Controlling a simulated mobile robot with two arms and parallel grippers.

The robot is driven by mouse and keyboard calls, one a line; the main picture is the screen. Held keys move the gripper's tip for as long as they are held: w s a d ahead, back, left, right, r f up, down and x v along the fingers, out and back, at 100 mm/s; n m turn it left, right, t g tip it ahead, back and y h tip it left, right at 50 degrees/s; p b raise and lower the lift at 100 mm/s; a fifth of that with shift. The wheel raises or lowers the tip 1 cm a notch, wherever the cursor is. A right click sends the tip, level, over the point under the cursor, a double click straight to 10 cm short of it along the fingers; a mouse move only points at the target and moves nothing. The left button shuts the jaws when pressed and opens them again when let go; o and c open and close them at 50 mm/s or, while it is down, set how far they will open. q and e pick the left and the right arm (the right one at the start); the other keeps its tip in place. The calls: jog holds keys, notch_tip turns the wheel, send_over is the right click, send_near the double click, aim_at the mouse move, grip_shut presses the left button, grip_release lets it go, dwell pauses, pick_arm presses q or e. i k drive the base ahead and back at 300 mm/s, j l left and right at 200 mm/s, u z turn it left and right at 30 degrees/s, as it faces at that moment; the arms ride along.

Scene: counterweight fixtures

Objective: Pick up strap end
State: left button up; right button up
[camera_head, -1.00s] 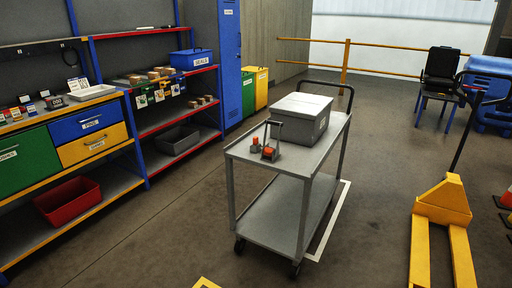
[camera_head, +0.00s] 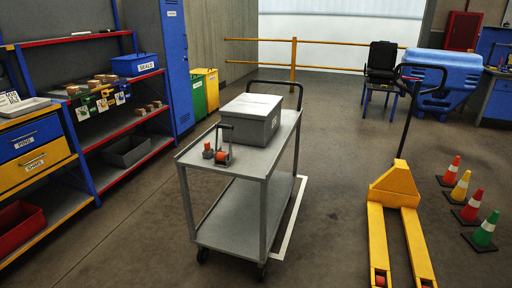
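I cannot make out a strap end for certain. A grey metal cart (camera_head: 226,244) stands in the middle of the floor. On its top shelf sits a closed grey box (camera_head: 262,128) with a pale label. Near the shelf's left corner is a small grey fixture (camera_head: 228,143) with an upright frame and orange parts, too small to read in detail; a small orange-topped piece (camera_head: 207,151) stands beside it. Neither of my grippers shows in the view.
A yellow pallet jack (camera_head: 393,190) and several traffic cones (camera_head: 461,187) stand on the right. Shelving with a blue bin (camera_head: 134,65) and a red bin (camera_head: 20,226) lines the left. A yellow railing (camera_head: 330,42) crosses the back. Floor between cart and pallet jack is clear.

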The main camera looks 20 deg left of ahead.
aim_at(207, 148)
jog(key=i+j+z, duration=0.45)
jog(key=j, duration=0.3)
jog(key=j+z, duration=0.25)
jog(key=j, duration=0.15)
jog(key=i+j+z, duration=0.1)
jog(key=j+z, duration=0.15)
jog(key=j, duration=0.25)
jog(key=j+z, duration=0.2)
jog(key=j, duration=0.25)
jog(key=i, duration=0.05)
